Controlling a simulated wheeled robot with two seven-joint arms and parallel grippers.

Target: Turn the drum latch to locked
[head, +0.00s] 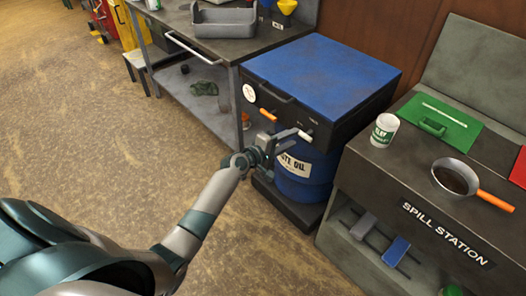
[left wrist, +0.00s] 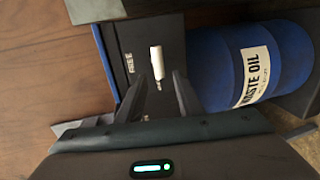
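The drum cabinet has a blue lid (head: 325,72) and a dark front. On that front, a white-handled latch (head: 305,136) sits at the right; it shows in the left wrist view (left wrist: 156,62) beside a label that seems to read FREE. An orange handle (head: 268,115) sits further left on the same front. The blue waste oil drum (head: 310,180) stands below. My left gripper (head: 288,140) is in front of the latch; its two fingers (left wrist: 158,90) are apart, with the white handle ahead of and between their tips, apparently not gripped. My right gripper is out of view.
A spill station bench (head: 370,170) stands close on the right, with a white can (head: 384,130) and an orange-handled pan (head: 455,178). A workbench (head: 240,47) with a grey tray (head: 224,22) stands on the left. The floor in front is clear.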

